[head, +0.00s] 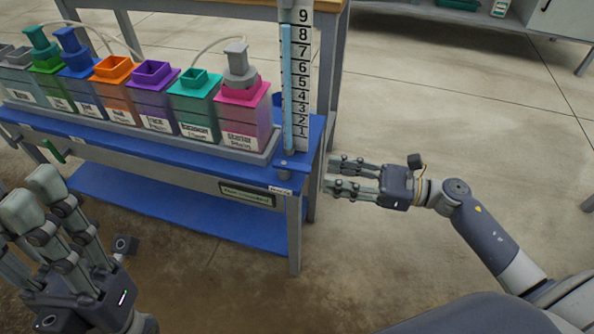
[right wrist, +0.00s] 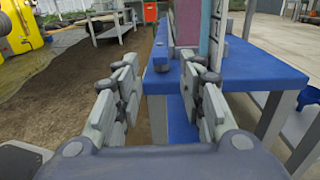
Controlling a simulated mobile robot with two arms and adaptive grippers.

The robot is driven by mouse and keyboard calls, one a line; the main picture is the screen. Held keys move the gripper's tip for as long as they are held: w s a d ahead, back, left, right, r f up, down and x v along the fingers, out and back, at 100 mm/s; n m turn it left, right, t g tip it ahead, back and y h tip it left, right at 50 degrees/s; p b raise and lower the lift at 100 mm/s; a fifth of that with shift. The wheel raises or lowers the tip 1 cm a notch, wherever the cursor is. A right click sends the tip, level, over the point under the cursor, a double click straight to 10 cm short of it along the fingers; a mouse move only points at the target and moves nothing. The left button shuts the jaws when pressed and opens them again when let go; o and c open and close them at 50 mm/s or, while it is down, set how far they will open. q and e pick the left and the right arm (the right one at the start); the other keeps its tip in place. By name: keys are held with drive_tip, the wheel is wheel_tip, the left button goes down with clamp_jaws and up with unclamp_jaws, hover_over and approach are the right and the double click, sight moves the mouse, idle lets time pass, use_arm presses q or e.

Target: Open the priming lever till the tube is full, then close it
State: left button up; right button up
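A clear sight tube (head: 287,85) stands upright at the right end of the blue skid bench (head: 203,146), beside a numbered scale (head: 302,80). My left gripper (head: 30,198) is at lower left, apart from the bench.
Several coloured tanks stand in a grey tray (head: 140,131) on the bench, some with pumps and pale hoses. A lower blue shelf (head: 165,205) and grey legs are below. Floor right of the bench is open. A yellow tank (right wrist: 20,28) shows in the right wrist view.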

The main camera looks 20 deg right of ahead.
sight(297, 166)
drive_tip(key=b+x, duration=0.1)
drive_tip(key=x, duration=0.8)
drive_tip(key=shift+w+a, duration=0.1)
drive_tip(key=shift+c, duration=0.6)
clamp_jaws()
